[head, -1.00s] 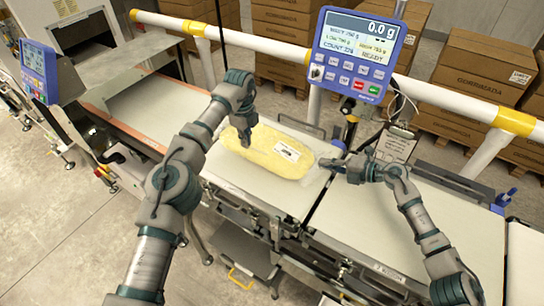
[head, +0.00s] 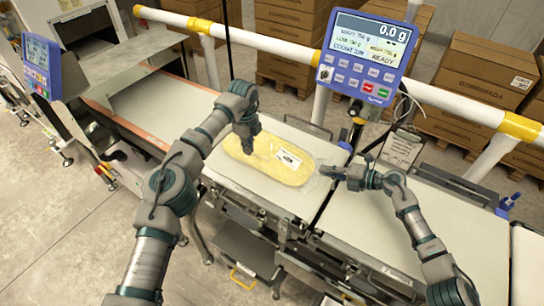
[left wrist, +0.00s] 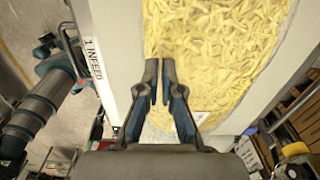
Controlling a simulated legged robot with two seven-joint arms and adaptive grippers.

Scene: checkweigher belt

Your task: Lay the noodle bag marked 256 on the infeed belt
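The noodle bag (head: 252,159), yellow with a white label (head: 289,158), lies flat on the white infeed belt (head: 222,172); its number is too small to read. In the left wrist view, the noodles (left wrist: 215,55) fill the middle and the belt's side reads "1 INFEED" (left wrist: 93,58). My left gripper (head: 246,148) points down at the left part of the bag. Its fingers (left wrist: 161,80) are close together, with a narrow gap; whether they pinch film is unclear. My right gripper (head: 326,170) is at the bag's right, clear-film end; its grip is too small to tell.
A blue weigher display (head: 370,50) reading 0.0 g stands behind the belt. A second white belt (head: 385,225) continues to the right. A white and yellow rail (head: 280,47) runs behind, with stacked cartons (head: 485,70) beyond it. A metal tunnel machine (head: 130,60) stands at the left.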

